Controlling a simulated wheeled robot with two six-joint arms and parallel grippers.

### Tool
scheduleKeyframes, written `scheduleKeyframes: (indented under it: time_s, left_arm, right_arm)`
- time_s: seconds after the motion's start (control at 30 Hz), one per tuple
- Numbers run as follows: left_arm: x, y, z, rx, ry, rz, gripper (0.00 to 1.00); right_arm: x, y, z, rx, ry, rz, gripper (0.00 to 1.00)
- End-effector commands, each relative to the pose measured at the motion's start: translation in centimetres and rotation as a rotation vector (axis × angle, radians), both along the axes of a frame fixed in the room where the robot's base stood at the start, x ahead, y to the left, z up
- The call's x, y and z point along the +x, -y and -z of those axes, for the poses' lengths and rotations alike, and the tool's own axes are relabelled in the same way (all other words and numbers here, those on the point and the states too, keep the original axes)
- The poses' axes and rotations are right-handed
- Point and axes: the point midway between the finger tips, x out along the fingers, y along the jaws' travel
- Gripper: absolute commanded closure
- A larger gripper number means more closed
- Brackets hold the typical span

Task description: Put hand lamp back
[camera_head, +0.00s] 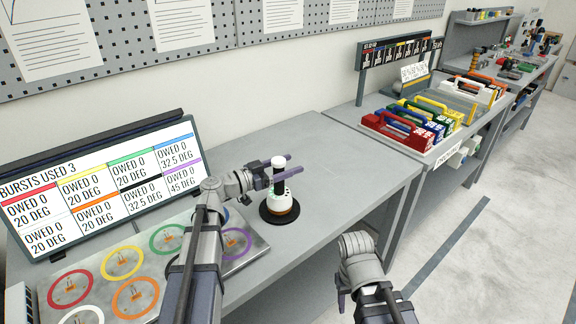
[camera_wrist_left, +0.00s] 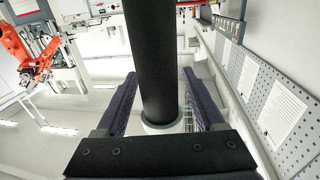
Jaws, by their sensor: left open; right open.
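The hand lamp (camera_head: 279,181) has a black handle and a white top. It stands upright in a small white and orange holder (camera_head: 281,204) on a round black base, on the grey bench. My left gripper (camera_head: 295,162) is at the lamp's upper part, with its two purple fingers open on either side of it. In the left wrist view the lamp's black handle (camera_wrist_left: 153,60) runs between the spread fingers (camera_wrist_left: 160,108), with visible gaps on both sides. My right gripper (camera_head: 342,292) is open and empty, low in front of the bench.
A screen (camera_head: 100,185) and a plate with coloured rings (camera_head: 122,262) are left of the lamp. A second bench (camera_head: 360,118) carries coloured carriers (camera_head: 402,128) at right. The bench right of the lamp (camera_head: 350,170) is clear.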

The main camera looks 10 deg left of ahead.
Motion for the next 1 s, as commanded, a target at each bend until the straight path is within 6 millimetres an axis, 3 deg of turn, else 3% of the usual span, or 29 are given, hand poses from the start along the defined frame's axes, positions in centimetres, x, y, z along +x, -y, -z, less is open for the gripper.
scheduleKeyframes:
  time_s: [0.5, 0.7, 1.0]
  left_arm:
    - [-6.7, -7.2, 0.0, 0.000, 0.000, -0.005, 0.30]
    - [-7.9, -8.4, 0.0, 0.000, 0.000, -0.002, 0.30]
    - [-8.1, -8.7, 0.0, 0.000, 0.000, -0.001, 0.30]
  right_arm:
    - [0.0, 0.0, 0.0, 0.000, 0.000, 0.000, 0.50]
    - [0.0, 0.0, 0.0, 0.000, 0.000, 0.000, 0.50]
    - [0.0, 0.0, 0.0, 0.000, 0.000, 0.000, 0.50]
